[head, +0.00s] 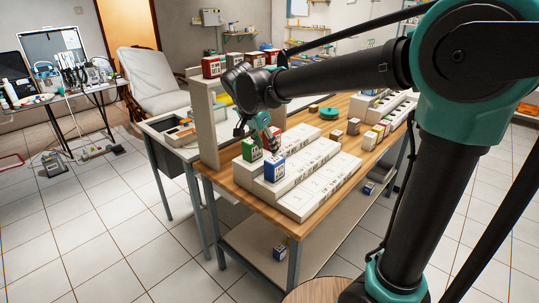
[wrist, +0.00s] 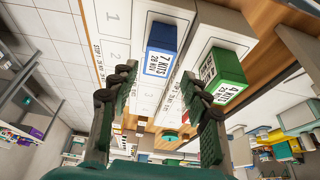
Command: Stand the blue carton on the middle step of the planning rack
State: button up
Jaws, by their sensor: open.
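The blue carton (head: 274,169) stands upright at the near left end of the middle step of the white stepped planning rack (head: 312,190). In the wrist view the blue carton (wrist: 161,45), with a white "7 KITS" label, appears beyond and between my fingertips. The green carton (head: 252,150) stands on the higher step behind it; it also shows in the wrist view (wrist: 222,75). My gripper (wrist: 158,80) is open and empty, with both fingers apart from the blue carton. In the head view my gripper (head: 262,122) hangs above and behind the cartons, partly hidden.
The wooden table (head: 214,179) holds the rack, several small boxes and a green round item (head: 329,113). A raised shelf with red cartons (head: 212,66) stands at the back left. The rack's low front step is bare.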

jog(key=s+d+f+n+y, duration=0.1)
jog(key=s+d+f+n, duration=0.15)
jog(key=d+f, duration=0.45)
jog(key=s+d+f+n+y, duration=0.1)
jog(key=s+d+f+n, duration=0.2)
jog(key=d, duration=0.8)
jog(key=s+d+f+n, duration=0.2)
jog(key=s+d+f, duration=0.6)
jog(key=s+f, duration=0.1)
jog(key=shift+s+d+f+t+y, duration=0.15)
jog(key=shift+s+t+y, duration=0.25)
jog(key=shift+s, duration=0.3)
jog(key=shift+o, duration=0.2)
